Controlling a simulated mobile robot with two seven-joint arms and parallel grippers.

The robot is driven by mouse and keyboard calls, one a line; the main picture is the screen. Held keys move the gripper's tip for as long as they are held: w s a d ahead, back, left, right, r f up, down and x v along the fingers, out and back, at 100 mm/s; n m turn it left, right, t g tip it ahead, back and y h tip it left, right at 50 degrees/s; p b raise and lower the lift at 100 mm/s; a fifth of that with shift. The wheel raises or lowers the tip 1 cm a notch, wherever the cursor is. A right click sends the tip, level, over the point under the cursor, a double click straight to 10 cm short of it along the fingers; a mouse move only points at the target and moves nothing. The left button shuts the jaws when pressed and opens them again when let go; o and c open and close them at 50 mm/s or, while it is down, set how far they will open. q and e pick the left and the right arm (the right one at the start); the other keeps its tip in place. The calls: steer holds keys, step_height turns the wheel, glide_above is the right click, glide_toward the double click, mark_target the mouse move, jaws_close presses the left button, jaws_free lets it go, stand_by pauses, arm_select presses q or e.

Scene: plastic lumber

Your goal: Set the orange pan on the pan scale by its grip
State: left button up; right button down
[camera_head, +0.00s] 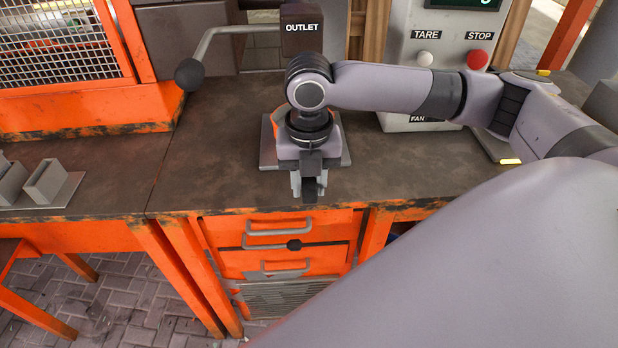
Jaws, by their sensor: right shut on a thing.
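My right gripper (309,188) is over the front edge of the bench, below the outlet, with its fingers close together. It is shut on the orange pan's grip, which my gripper mostly hides. Only a small orange part of the pan (279,121) shows at the left of my wrist, above a grey plate (267,153). I cannot tell whether the pan touches the plate. A flat plate with yellow tabs (510,161), seemingly the pan scale, is at the right, mostly hidden by my right arm. My left gripper is not in view.
The outlet box (302,27) with a lever ending in a black knob (189,74) is at the back. A grey panel with TARE and STOP buttons (400,75) stands behind my arm. Small grey bins (45,182) are at the left. The bench (215,150) is clear left of the plate.

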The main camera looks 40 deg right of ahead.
steer(key=shift+s+f, duration=0.1)
steer(key=shift+f, duration=0.05)
steer(key=c, duration=0.7)
jaws_free()
step_height(320, 180, up, 7)
steer(key=shift+r+p, duration=0.1)
steer(key=shift+p, duration=0.25)
